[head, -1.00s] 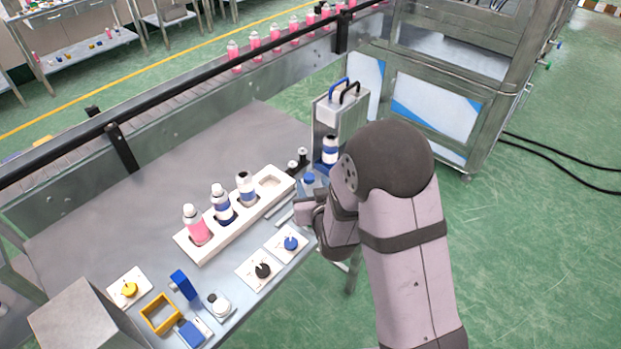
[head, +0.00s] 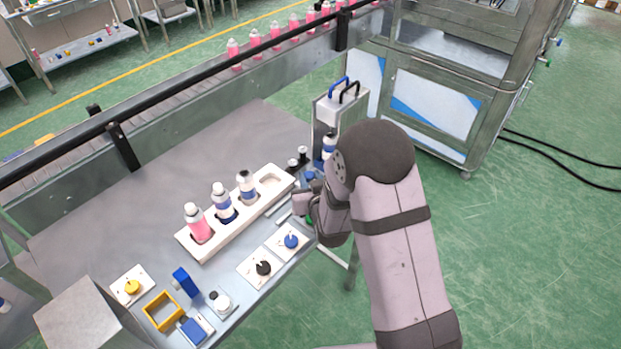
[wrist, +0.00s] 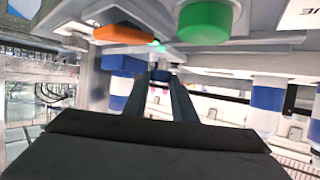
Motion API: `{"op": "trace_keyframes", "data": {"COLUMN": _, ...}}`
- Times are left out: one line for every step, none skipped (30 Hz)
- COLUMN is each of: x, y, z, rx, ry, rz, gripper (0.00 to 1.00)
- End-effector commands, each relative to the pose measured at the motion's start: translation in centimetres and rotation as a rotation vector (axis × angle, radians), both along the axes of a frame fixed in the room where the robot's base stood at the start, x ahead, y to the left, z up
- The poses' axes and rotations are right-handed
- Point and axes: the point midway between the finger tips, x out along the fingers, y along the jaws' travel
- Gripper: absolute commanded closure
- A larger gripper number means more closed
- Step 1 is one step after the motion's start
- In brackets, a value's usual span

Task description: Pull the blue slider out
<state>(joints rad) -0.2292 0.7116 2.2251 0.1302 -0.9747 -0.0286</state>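The crimping machine (head: 345,105) stands upright at the table's far right end, with a blue handle and a black handle on top. A white and blue can (head: 328,146) stands in it, partly behind my arm. A small blue part (head: 310,175), which looks like the slider's knob, shows at the machine's foot. My gripper (head: 304,203) is beside the machine's front, mostly hidden by my arm. In the wrist view my two fingers are apart, and a small dark blue part (wrist: 160,76) shows at their tips. I cannot tell whether they touch it.
A white rack (head: 235,212) with several bottles stands left of my gripper. White cards with a blue knob (head: 291,241) and a black knob (head: 263,268) lie in front. The wrist view shows a green button (wrist: 205,22) and an orange part (wrist: 123,34) close above my fingers.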

Motion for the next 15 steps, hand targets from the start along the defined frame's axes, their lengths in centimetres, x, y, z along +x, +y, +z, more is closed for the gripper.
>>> {"op": "trace_keyframes", "data": {"x": 0.0, "y": 0.0, "z": 0.0, "rx": 0.000, "ry": 0.000, "rz": 0.000, "gripper": 1.00}}
{"op": "trace_keyframes", "data": {"x": 0.0, "y": 0.0, "z": 0.0, "rx": 0.000, "ry": 0.000, "rz": 0.000, "gripper": 1.00}}
{"op": "trace_keyframes", "data": {"x": -0.1, "y": 0.1, "z": 0.0, "rx": 0.000, "ry": 0.000, "rz": 0.001, "gripper": 1.00}}
{"op": "trace_keyframes", "data": {"x": -0.2, "y": 0.2, "z": 0.0, "rx": 0.000, "ry": 0.000, "rz": 0.001, "gripper": 1.00}}
{"op": "trace_keyframes", "data": {"x": -0.3, "y": 0.4, "z": 0.0, "rx": 0.000, "ry": -0.001, "rz": 0.001, "gripper": 1.00}}
{"op": "trace_keyframes", "data": {"x": -0.5, "y": 0.6, "z": 0.0, "rx": 0.001, "ry": -0.001, "rz": 0.002, "gripper": 1.00}}
{"op": "trace_keyframes", "data": {"x": -0.7, "y": 0.8, "z": 0.0, "rx": 0.001, "ry": -0.001, "rz": 0.003, "gripper": 1.00}}
{"op": "trace_keyframes", "data": {"x": -0.9, "y": 1.1, "z": -0.1, "rx": 0.001, "ry": 0.000, "rz": 0.004, "gripper": 1.00}}
{"op": "trace_keyframes", "data": {"x": -1.3, "y": 1.5, "z": -0.1, "rx": 0.002, "ry": 0.001, "rz": 0.005, "gripper": 1.00}}
{"op": "trace_keyframes", "data": {"x": -1.6, "y": 1.9, "z": -0.1, "rx": 0.001, "ry": 0.001, "rz": 0.006, "gripper": 1.00}}
{"op": "trace_keyframes", "data": {"x": -1.9, "y": 2.2, "z": -0.1, "rx": 0.001, "ry": 0.001, "rz": 0.006, "gripper": 1.00}}
{"op": "trace_keyframes", "data": {"x": -2.4, "y": 2.6, "z": -0.1, "rx": 0.001, "ry": 0.000, "rz": 0.006, "gripper": 1.00}}
{"op": "trace_keyframes", "data": {"x": -2.6, "y": 2.9, "z": -0.1, "rx": 0.001, "ry": 0.000, "rz": 0.006, "gripper": 1.00}}
{"op": "trace_keyframes", "data": {"x": -2.9, "y": 3.2, "z": -0.1, "rx": 0.001, "ry": -0.001, "rz": 0.006, "gripper": 1.00}}
{"op": "trace_keyframes", "data": {"x": -3.3, "y": 3.6, "z": -0.1, "rx": 0.001, "ry": 0.000, "rz": 0.006, "gripper": 1.00}}
